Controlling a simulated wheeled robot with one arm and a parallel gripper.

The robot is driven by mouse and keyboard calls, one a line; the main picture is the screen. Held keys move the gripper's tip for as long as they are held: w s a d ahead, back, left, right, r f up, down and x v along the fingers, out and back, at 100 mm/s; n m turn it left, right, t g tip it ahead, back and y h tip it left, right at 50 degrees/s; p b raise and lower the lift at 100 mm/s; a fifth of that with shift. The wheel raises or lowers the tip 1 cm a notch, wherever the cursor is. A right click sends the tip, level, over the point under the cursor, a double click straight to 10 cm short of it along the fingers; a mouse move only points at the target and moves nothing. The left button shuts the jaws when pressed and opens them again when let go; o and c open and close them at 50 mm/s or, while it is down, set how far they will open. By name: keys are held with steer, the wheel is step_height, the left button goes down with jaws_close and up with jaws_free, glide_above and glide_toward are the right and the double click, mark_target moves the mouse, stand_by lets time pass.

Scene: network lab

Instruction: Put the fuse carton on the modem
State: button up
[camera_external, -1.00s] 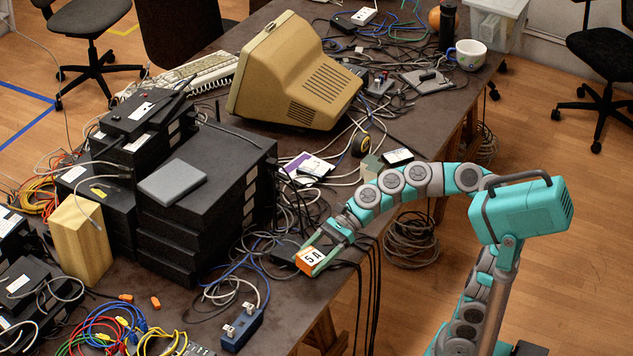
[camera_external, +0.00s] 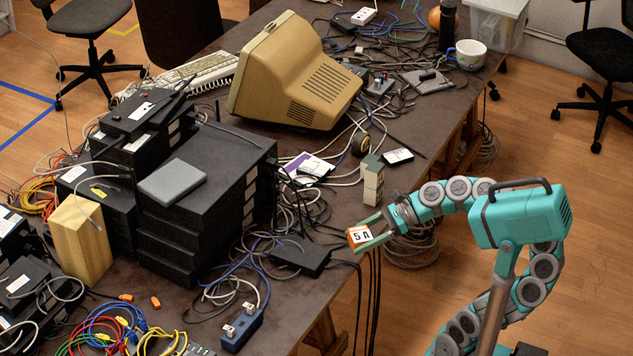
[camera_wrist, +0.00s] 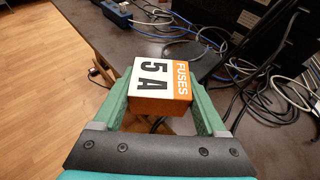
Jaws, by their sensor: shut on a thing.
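The fuse carton (camera_external: 360,238) is a small white and orange box marked "5 A". The wrist view shows it close up with "FUSES" on its orange band (camera_wrist: 181,78). My gripper (camera_external: 366,236) is shut on the carton, one green finger on each side. It holds the carton at the table's right edge, above the hanging black cables. A flat black box (camera_external: 300,257), which looks like the modem, lies on the table to the left of and below the carton in the picture. Its top is bare, and the carton is apart from it.
A stack of black units (camera_external: 205,195) stands left of the flat box. A blue power strip (camera_external: 243,328) lies below it. A small upright beige-and-green block (camera_external: 373,180) stands just behind my gripper. Loose cables (camera_external: 235,285) cover much of the table around the box.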

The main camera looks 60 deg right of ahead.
glide_above(302, 250)
steer(key=shift+s+a+f+p, duration=0.1)
steer(key=shift+f+p, duration=0.1)
steer(key=shift+f, duration=0.2)
steer(key=shift+s+a+f+p, duration=0.1)
steer(key=shift+f+p, duration=0.05)
steer(key=shift+f, duration=0.2)
steer(key=shift+w+a+f, duration=0.1)
steer(key=shift+w+f, duration=0.05)
steer(key=shift+w, duration=0.2)
steer(key=shift+s+f, duration=0.1)
steer(key=shift+f, duration=1.5)
steer(key=shift+f, duration=0.1)
steer(key=o, duration=1.4)
steer(key=shift+s+d+r, duration=0.1)
steer(key=shift+d+r, duration=0.1)
steer(key=shift+d, duration=0.05)
steer(key=v, duration=1.1)
steer(key=shift+s+d+r+b, duration=0.1)
steer(key=shift+s+r+b, duration=0.05)
steer(key=shift+s+b, duration=0.15)
